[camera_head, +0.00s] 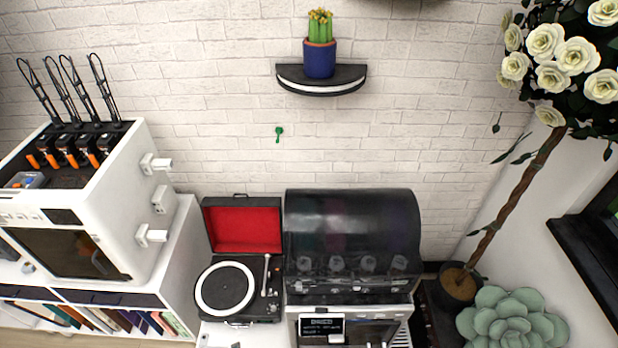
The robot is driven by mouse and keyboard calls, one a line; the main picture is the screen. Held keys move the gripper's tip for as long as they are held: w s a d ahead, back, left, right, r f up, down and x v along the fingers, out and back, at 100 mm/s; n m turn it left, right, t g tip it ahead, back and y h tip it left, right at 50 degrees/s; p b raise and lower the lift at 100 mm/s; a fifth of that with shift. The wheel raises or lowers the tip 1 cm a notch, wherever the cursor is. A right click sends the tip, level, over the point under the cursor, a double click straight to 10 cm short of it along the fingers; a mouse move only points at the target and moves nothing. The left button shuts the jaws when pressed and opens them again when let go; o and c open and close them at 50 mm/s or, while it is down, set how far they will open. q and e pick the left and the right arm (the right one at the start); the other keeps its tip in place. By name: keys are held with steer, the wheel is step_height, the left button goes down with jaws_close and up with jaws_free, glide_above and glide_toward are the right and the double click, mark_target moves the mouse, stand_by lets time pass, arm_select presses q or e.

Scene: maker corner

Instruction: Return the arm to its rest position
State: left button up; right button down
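Neither of my arms nor either gripper shows in the head view. I cannot see what pose the arms are in or whether the grippers hold anything. The head view looks down at a corner with machines standing in front of a white brick wall (200,130).
A white printer-like machine (150,200) stands on a white bookshelf (180,260) at left. An open record player (240,290) and a dark-lidded machine (352,225) stand in the middle. A wall shelf (322,88) holds a cactus (319,58). A rose tree (520,185) and succulent (512,320) are at right.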

arm_select(q)
steer(key=s+a+f+n+g+h, duration=0.2)
steer(key=s+n+g+h, duration=0.15)
steer(key=s+n, duration=0.55)
step_height(320, 180, down, 28)
steer(key=n+g+b, duration=0.1)
steer(key=n+g, duration=0.1)
steer(key=s+a+f+g+b, duration=0.1)
steer(key=s+a+f, duration=0.2)
steer(key=s+f, duration=1.4)
steer(key=shift+m+b, duration=0.3)
steer(key=shift+s, duration=0.1)
